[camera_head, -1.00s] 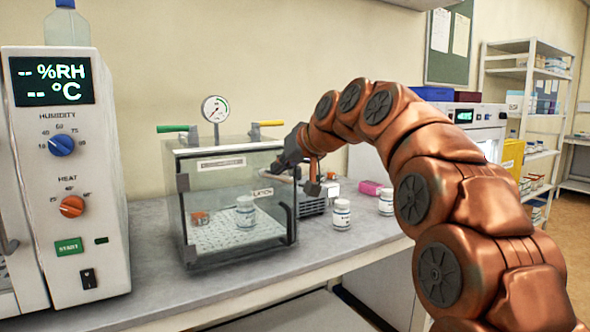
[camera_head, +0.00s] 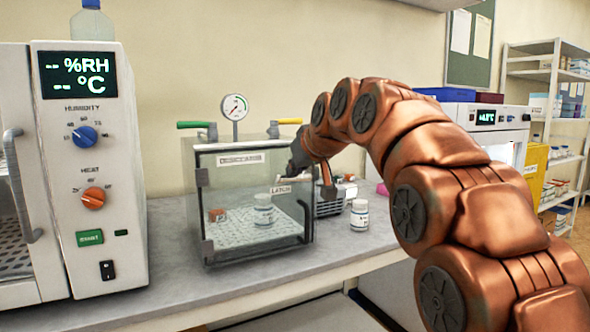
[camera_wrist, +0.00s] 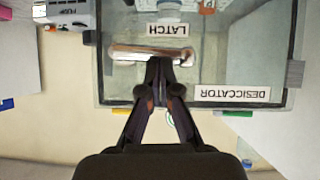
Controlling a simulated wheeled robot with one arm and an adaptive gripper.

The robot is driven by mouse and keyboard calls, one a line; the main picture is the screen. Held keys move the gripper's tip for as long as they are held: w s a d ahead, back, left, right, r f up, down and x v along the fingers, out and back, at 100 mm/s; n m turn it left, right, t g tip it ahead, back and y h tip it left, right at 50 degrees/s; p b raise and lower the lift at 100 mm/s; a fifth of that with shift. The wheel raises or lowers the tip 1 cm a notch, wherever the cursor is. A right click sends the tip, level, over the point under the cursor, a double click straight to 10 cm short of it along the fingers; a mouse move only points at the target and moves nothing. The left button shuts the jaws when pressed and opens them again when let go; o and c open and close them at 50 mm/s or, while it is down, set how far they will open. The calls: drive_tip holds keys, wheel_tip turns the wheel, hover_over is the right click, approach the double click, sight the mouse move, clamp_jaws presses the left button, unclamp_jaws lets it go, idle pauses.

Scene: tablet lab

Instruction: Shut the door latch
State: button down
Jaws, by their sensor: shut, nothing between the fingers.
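The clear desiccator box (camera_head: 207,225) stands on the bench, with a white LATCH label (camera_head: 281,189) near the right edge of its front. In the wrist view, the LATCH label (camera_wrist: 167,29) appears upside down above a pale bar-like latch (camera_wrist: 130,52). My gripper (camera_head: 299,165) is at the upper right of the box. In the wrist view, my gripper (camera_wrist: 160,62) is shut and empty, its tips right at the bar; I cannot tell whether they touch it. In the head view, my gripper and wrist hide most of the latch.
A humidity and heat cabinet (camera_head: 95,170) stands left of the box. A gauge (camera_head: 235,107) and green (camera_head: 195,124) and yellow (camera_head: 290,121) valve handles rise behind the box. A white bottle (camera_head: 359,214) and a grey pump-like device (camera_head: 335,200) stand to its right. The front bench strip is clear.

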drive_tip(key=shift+r, duration=0.1)
drive_tip(key=w+r+p+v, duration=0.1)
drive_tip(key=r+p+v, duration=0.1)
drive_tip(key=v, duration=1)
drive_tip(key=shift+d+r+p, duration=0.2)
drive_tip(key=shift+r+p, duration=0.1)
drive_tip(key=shift+p, duration=0.15)
